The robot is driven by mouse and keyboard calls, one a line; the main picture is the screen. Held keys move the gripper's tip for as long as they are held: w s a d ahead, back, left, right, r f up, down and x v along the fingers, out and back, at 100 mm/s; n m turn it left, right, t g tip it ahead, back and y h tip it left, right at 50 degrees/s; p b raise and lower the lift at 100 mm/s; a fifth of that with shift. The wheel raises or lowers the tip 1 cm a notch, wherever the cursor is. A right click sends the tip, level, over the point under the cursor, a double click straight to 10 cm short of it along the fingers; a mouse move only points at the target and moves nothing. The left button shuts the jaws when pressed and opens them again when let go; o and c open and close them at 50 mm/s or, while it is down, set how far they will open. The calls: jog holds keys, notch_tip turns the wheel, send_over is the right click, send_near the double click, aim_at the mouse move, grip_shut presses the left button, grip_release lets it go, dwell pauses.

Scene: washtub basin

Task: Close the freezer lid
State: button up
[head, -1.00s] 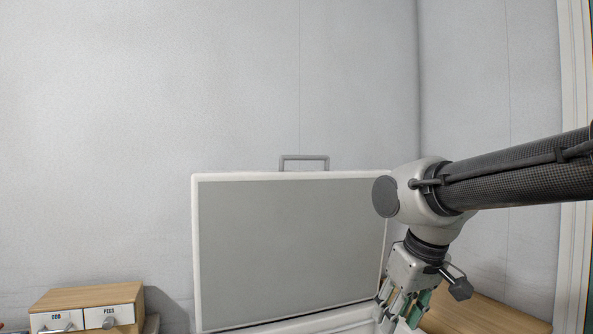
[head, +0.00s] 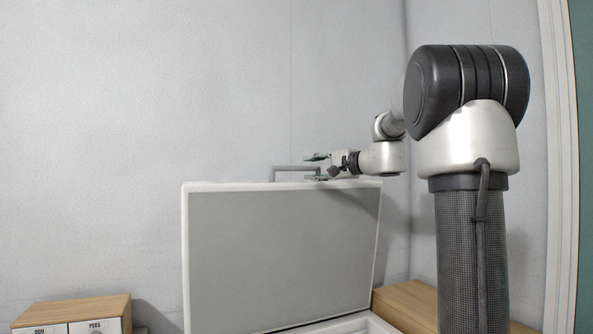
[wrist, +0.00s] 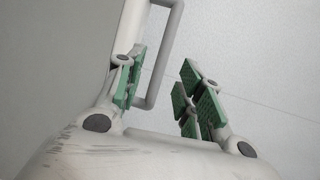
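The freezer lid (head: 280,262) stands raised, nearly upright, with a grey inner panel and a white rim. A grey bar handle (head: 290,169) sticks up from its top edge. In the wrist view the handle (wrist: 153,85) shows beyond the left finger, beside a pale edge of the lid (wrist: 128,28). My gripper (head: 316,167) is at the right end of the handle, just above the lid's top edge. Its green-padded fingers (wrist: 166,88) are spread apart with nothing held. I cannot tell whether a finger touches the handle.
The white freezer rim (head: 350,324) shows at the bottom. A wooden surface (head: 408,298) lies to its right. A wooden-topped drawer box (head: 75,310) with white labelled drawers stands at lower left. A plain grey wall (head: 120,100) is behind the lid.

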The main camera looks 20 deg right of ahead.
aim_at(299, 168)
jog(key=x, duration=0.8)
jog(key=shift+r, duration=0.15)
jog(key=shift+c, duration=0.4)
grip_shut()
